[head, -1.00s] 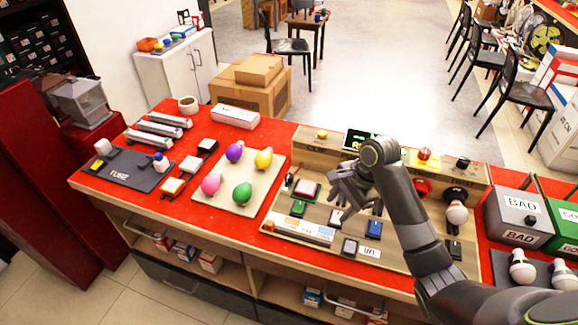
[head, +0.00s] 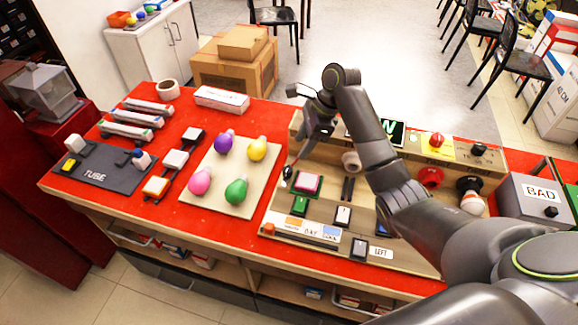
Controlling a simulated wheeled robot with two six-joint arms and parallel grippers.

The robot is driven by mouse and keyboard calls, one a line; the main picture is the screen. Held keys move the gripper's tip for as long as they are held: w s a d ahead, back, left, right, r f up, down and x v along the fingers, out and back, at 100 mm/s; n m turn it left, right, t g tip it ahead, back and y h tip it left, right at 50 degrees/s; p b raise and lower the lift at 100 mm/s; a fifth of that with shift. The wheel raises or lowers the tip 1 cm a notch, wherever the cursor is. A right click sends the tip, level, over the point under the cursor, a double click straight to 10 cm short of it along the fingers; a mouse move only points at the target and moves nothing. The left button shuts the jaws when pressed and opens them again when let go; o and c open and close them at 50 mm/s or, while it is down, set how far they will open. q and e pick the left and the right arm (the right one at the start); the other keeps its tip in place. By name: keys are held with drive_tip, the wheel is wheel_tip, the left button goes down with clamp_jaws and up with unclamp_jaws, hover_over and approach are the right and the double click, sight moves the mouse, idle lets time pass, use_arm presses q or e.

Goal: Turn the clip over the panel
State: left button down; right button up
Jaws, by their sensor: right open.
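The wooden panel (head: 405,262) lies on the red table and carries buttons, switches, sockets and labels. I cannot tell for certain which part is the clip; a small black piece with a red spot (head: 287,173) stands at the panel's left edge, and two dark upright strips (head: 347,188) sit mid-panel. My right gripper (head: 311,112) is open above the panel's back left part, with nothing visible between its fingers. My right forearm covers part of the panel's middle and back. My left gripper is out of view.
A beige board with coloured bulbs (head: 217,206) lies left of the panel. A dark TUBE tray (head: 120,178) and white tubes (head: 133,116) lie further left. A grey BAD box (head: 520,208) stands at the right. Bare red tabletop (head: 285,122) shows behind the bulb board.

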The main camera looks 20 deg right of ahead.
sight(288, 169)
drive_tip(key=x, duration=0.5)
drive_tip(key=shift+s+a+f, duration=0.1)
drive_tip(key=shift+a+f, duration=0.05)
drive_tip(key=shift+f, duration=0.1)
drive_tip(key=x, duration=0.3)
drive_tip(key=shift+f, duration=0.15)
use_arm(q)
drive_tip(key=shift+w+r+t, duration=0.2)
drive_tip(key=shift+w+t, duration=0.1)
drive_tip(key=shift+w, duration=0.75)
use_arm(e)
drive_tip(key=shift+a+f, duration=0.15)
drive_tip(key=shift+f, duration=0.15)
drive_tip(key=shift+c, duration=0.4)
